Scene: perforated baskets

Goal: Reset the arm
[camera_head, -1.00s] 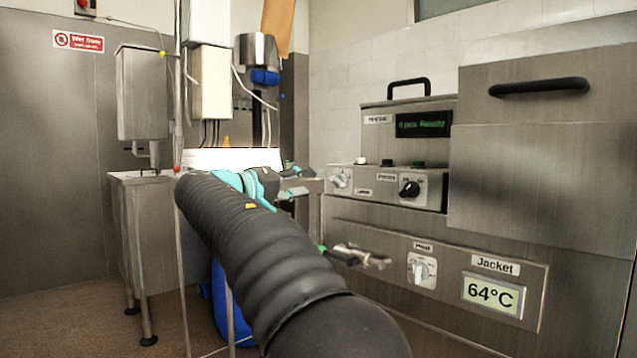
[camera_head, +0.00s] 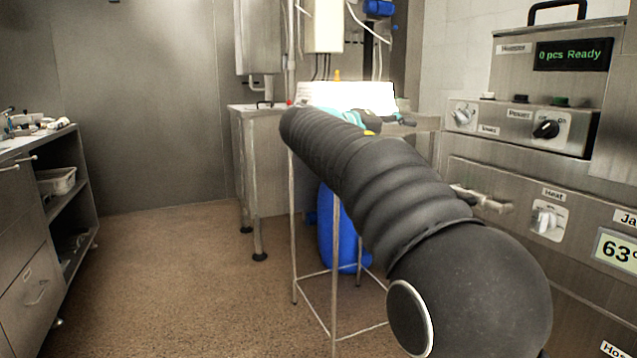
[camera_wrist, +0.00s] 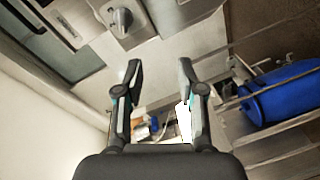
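My arm in its black ribbed sleeve crosses the head view from the lower right toward the middle. My gripper (camera_head: 362,118) shows there only as teal and dark parts past the end of the sleeve, mostly hidden. In the wrist view my gripper (camera_wrist: 160,66) has its two fingers spread well apart with nothing held between the tips. Small white and blue items show farther off between the finger bases, too small to name.
The steel machine (camera_head: 527,128) with knobs and a display stands close on the right. A blue drum (camera_head: 338,232) is under a steel frame behind my arm. An open-shelved bench (camera_head: 30,230) stands at the left. The brown floor between is clear.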

